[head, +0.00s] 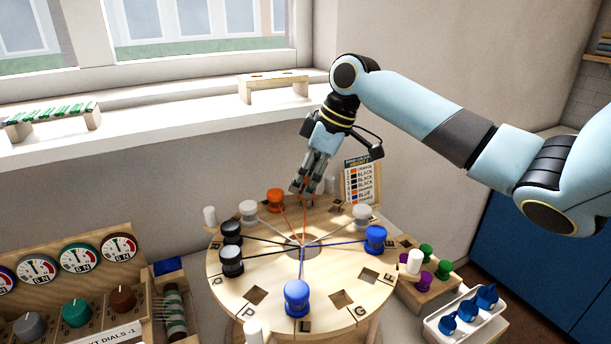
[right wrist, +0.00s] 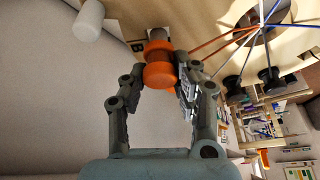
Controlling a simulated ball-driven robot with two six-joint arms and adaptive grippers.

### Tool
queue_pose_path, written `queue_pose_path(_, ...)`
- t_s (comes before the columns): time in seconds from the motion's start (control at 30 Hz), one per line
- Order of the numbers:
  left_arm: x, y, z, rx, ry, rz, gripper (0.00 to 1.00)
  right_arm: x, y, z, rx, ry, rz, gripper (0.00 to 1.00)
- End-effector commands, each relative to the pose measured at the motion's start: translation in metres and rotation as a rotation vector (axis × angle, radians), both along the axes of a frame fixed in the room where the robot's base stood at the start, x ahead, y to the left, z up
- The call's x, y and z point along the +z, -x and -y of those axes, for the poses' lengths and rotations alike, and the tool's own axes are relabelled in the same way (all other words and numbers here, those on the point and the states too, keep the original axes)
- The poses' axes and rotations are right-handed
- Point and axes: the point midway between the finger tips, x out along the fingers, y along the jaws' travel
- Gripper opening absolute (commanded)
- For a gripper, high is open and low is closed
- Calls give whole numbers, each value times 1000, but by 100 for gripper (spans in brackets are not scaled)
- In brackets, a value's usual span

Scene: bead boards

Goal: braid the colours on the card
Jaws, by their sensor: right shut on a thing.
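The round wooden braiding disc (head: 230,286) has lettered slots around its rim and a dark central hole where the threads meet. My right gripper (head: 306,186) is at its back edge, shut on an orange bobbin (right wrist: 158,75); I cannot tell whether the bobbin is seated or lifted. Another orange bobbin (head: 275,199) sits just left of it. Two black bobbins (head: 231,260) are at the left, a pale bobbin (head: 248,210) at the back left, a grey one (head: 361,213) at the back right. Blue bobbins stand at right (head: 375,239) and front (head: 296,297). The colour card (head: 363,182) stands behind.
White pegs (head: 209,215) stand around the disc. A dial panel (head: 70,280) is at left. A wooden block with green and purple bobbins (head: 425,285) and a white tray (head: 440,328) with blue pieces are at right. Several front slots look empty.

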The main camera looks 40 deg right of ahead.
Motion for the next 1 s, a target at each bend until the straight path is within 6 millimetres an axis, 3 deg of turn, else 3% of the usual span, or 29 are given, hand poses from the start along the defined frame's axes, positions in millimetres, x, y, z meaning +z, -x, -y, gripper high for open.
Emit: queue_pose_path(1.0,-6,0,1,0,1,-1,40,-19,0,0,0,1,1,0)
